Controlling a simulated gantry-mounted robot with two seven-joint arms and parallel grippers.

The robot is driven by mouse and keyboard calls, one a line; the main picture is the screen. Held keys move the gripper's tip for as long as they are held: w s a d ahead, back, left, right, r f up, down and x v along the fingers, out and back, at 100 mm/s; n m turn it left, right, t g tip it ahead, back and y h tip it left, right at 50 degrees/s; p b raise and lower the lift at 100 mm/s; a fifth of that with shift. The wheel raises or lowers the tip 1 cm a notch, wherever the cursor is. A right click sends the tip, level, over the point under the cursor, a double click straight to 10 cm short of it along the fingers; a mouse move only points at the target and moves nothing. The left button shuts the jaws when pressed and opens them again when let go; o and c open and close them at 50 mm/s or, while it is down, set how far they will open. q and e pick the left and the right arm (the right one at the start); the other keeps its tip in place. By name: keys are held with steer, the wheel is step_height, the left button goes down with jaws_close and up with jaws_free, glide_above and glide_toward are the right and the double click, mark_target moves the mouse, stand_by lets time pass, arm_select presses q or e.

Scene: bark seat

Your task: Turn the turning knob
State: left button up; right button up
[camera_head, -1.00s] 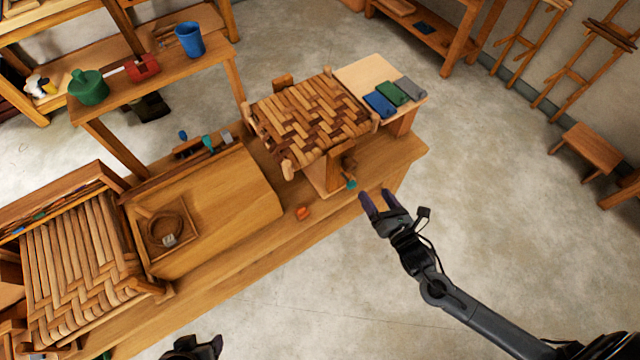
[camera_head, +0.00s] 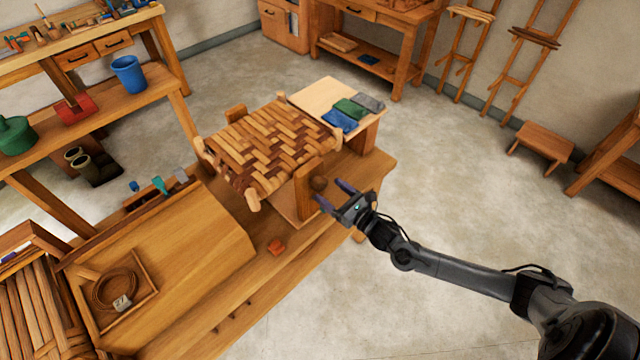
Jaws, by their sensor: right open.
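The turning knob looks to be the small dark round piece (camera_head: 319,183) on the upright wooden block (camera_head: 303,190) at the front right side of the woven bark seat (camera_head: 268,143). My right gripper (camera_head: 332,194) is open, with its two purple-tipped fingers pointing at the knob. One finger shows on each side of the knob's near end in the picture; I cannot tell whether they touch it. Nothing shows between the fingers apart from the knob area. My left gripper is out of the picture.
The seat stands on a wooden bench (camera_head: 372,172). Blue, green and grey cloths (camera_head: 349,109) lie on a board behind it. A coil tray (camera_head: 118,293) is at lower left.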

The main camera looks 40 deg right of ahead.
mark_target(323, 186)
steer(key=shift+w+a, duration=0.15)
steer(key=shift+w, duration=1.2)
steer(key=shift+w+a, duration=0.1)
steer(key=shift+w, duration=1.2)
steer(key=c, duration=1)
steer(key=shift+o, duration=0.2)
